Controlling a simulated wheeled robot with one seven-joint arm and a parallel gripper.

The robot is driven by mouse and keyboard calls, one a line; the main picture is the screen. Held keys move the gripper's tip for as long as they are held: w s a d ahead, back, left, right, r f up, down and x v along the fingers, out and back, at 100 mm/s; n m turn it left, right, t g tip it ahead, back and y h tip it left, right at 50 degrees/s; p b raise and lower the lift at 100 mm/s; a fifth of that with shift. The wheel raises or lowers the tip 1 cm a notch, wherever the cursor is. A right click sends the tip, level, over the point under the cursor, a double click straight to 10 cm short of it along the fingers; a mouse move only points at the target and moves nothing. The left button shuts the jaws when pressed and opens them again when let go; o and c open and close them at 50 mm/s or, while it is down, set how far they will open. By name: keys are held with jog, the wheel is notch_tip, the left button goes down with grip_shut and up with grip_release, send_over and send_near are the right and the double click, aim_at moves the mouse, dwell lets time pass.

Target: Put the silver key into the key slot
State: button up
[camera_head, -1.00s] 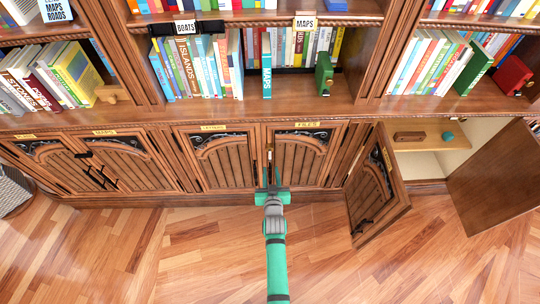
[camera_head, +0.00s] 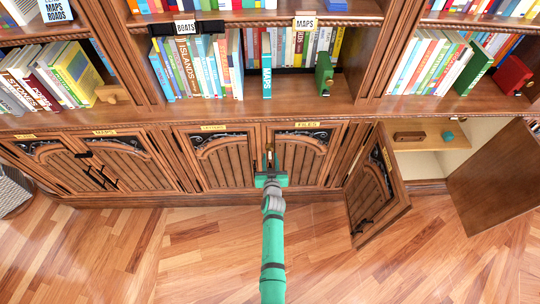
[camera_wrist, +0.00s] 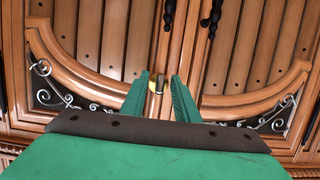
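The FILES cabinet has two wooden doors with a brass fitting (camera_head: 268,158) at their seam. My gripper (camera_head: 269,172) is right in front of that seam, just below the fitting. In the wrist view its two green fingers (camera_wrist: 159,80) stand a little apart, pointing at the door seam. A small silver and yellow piece (camera_wrist: 158,86) shows between the fingertips. I cannot tell whether it is the silver key, the lock fitting behind, or both, nor whether the fingers touch it. The key slot opening is not clearly seen.
An open cabinet door (camera_head: 378,190) juts out to the right, with another open door (camera_head: 495,180) beyond it. Black door handles (camera_wrist: 212,18) hang near the seam. A book shelf ledge (camera_head: 250,112) runs above. The floor (camera_head: 180,250) in front is clear.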

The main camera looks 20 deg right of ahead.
dwell(0.7)
grip_shut()
jog(key=shift+s+a, duration=0.15)
jog(key=shift+s, duration=0.3)
jog(key=shift+s+f, duration=0.1)
jog(key=shift+s, duration=0.25)
jog(key=shift+s+a+f, duration=0.1)
jog(key=shift+s+a, duration=0.1)
jog(key=shift+s, duration=0.45)
jog(key=shift+s+a+f, duration=0.1)
jog(key=shift+s+a, duration=0.1)
jog(key=shift+s, duration=0.5)
jog(key=shift+s+a+f, duration=0.1)
jog(key=shift+s+a, duration=0.1)
jog(key=shift+s, duration=0.45)
jog(key=s+a+f, duration=0.1)
jog(key=s+a, duration=0.1)
jog(key=s, duration=0.7)
jog(key=shift+s+a, duration=0.15)
jog(key=shift+a, duration=0.2)
